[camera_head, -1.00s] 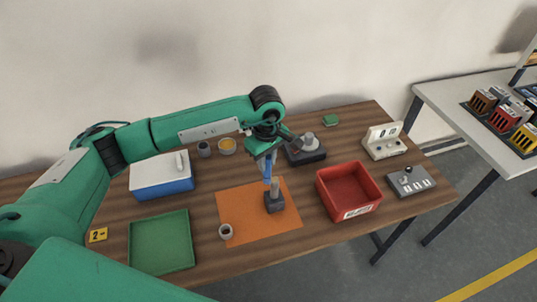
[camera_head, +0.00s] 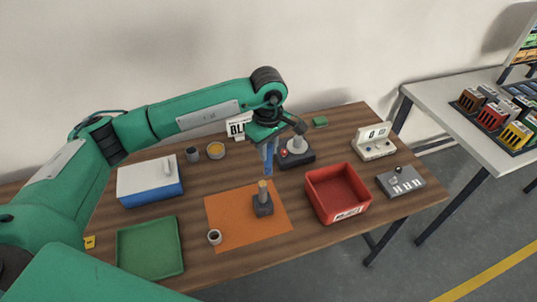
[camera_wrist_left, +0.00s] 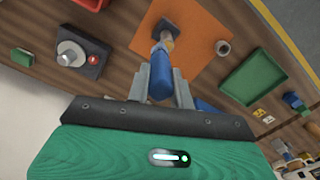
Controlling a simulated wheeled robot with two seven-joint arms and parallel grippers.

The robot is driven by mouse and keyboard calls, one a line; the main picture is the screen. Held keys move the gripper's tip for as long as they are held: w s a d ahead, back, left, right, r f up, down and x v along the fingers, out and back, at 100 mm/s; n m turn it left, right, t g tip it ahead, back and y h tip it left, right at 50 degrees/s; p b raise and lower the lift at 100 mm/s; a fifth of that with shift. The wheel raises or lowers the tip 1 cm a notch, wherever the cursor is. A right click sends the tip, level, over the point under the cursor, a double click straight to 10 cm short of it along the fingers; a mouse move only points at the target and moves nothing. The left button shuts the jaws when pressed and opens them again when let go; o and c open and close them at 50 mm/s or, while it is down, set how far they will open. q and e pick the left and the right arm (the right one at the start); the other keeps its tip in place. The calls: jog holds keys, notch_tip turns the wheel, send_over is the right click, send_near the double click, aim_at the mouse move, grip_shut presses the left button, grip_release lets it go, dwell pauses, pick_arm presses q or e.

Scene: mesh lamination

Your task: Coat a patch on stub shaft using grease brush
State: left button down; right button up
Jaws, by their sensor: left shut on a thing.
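The grease pot (camera_head: 216,150) holds yellow-orange stuff. My right gripper is not in view.
A small grey cup (camera_head: 215,237) stands at the mat's front left. A green tray (camera_head: 150,247) and a blue-white box (camera_head: 150,180) are left. A red bin (camera_head: 338,192) is right of the mat. A dark device (camera_head: 296,155) stands behind the mat.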

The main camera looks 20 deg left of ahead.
aim_at(269, 144)
pick_arm(q)
jog(key=shift+r, duration=0.5)
jog(key=shift+w+d+r, duration=0.1)
jog(key=shift+r, duration=0.9)
jog(key=shift+r+p, duration=0.2)
jog(key=shift+p, duration=0.1)
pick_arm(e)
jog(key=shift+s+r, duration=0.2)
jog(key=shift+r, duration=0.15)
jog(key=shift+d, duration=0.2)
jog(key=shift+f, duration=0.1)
